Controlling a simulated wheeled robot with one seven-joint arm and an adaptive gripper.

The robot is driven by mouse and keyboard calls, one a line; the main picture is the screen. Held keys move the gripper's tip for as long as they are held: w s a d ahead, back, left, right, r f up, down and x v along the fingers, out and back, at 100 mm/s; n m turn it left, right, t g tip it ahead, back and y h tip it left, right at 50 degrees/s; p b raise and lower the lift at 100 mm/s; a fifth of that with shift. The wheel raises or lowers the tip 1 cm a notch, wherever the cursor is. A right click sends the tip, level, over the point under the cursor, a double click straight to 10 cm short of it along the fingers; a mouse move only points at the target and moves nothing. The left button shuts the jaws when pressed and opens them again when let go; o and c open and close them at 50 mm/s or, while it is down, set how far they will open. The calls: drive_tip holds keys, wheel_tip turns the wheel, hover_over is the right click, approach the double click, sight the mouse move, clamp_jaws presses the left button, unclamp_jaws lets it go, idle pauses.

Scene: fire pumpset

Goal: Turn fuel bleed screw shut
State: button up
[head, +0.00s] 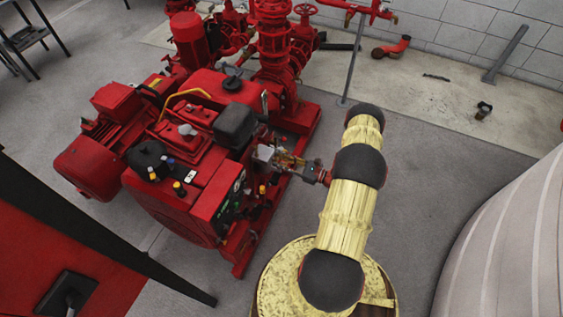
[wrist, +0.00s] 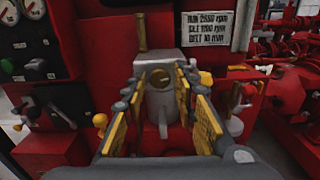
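A grey metal housing (wrist: 162,102) stands on the red pumpset, in the middle of the wrist view. A round brass screw head (wrist: 160,78) sits on its front face and looks like the fuel bleed screw. My gripper (wrist: 162,82) is open, with its yellow-padded fingers to the left and right of the housing. A gap shows between each finger and the screw; whether the fingertips touch the housing I cannot tell. In the head view my gripper (head: 283,160) reaches the right side of the red pumpset (head: 205,185); the screw is too small to make out there.
Gauges (wrist: 28,45) and a dark control panel lie left of the housing. A white data plate (wrist: 211,31) is above right. A yellow knob (wrist: 100,121) and other small fittings flank the fingers. In the head view, bare floor (head: 420,185) lies right of my arm.

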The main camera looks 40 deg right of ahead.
drive_tip(key=shift+c, duration=0.4)
clamp_jaws()
drive_tip(key=shift+m, duration=0.4)
drive_tip(key=m+b, duration=0.1)
drive_tip(key=m, duration=1.8)
drive_tip(key=shift+d+b, duration=0.1)
drive_tip(key=shift+b, duration=0.3)
drive_tip(key=shift+f, duration=0.1)
drive_tip(key=shift+o, duration=0.4)
unclamp_jaws()
